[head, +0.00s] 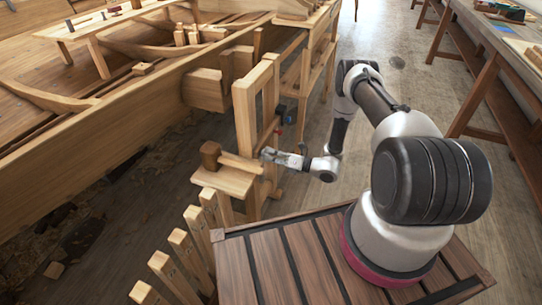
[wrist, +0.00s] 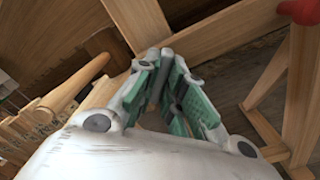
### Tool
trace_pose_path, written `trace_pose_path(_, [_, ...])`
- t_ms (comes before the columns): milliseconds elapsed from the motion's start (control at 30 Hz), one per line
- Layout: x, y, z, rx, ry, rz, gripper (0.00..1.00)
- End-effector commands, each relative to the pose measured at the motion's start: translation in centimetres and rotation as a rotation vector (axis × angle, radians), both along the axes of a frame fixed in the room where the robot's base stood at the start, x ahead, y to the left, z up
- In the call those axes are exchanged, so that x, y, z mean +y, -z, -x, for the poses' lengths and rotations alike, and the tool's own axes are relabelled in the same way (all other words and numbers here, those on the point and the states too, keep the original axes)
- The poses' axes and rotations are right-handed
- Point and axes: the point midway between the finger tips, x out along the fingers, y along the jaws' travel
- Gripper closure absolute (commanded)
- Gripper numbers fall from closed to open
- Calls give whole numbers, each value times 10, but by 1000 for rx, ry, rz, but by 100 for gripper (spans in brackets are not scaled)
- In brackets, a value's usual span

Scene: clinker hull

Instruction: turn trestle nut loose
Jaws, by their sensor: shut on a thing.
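The wooden trestle (head: 243,110) stands upright beside the boat hull, and its beams also fill the upper part of the wrist view (wrist: 225,35). My gripper (head: 268,155) reaches in from the right, low on the trestle's upright. In the wrist view my gripper (wrist: 160,58) has its green-padded fingers closed together at the tips, against the wood. The trestle nut is mostly hidden between the fingertips, and its turn angle cannot be told. A small red part (head: 279,130) shows on the trestle above my gripper, with a dark blue piece (head: 283,113) above that.
A wooden mallet (head: 210,154) lies on a small wooden ledge (head: 225,180) just left of my gripper; its handle points towards the trestle. Upright slats (head: 187,248) stand in front. The hull (head: 90,130) blocks the left. Bare floor lies between trestle and right-hand bench (head: 490,60).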

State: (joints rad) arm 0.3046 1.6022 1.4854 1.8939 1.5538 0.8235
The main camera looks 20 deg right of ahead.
Motion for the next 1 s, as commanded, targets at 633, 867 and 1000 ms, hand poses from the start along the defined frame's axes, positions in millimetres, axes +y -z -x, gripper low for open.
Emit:
trace_pose_path(633, [1, 1, 0, -159, 0, 118, 100])
trace_pose_path(867, [1, 1, 0, -159, 0, 117, 100])
trace_pose_path(1000, [1, 1, 0, -159, 0, 117, 75])
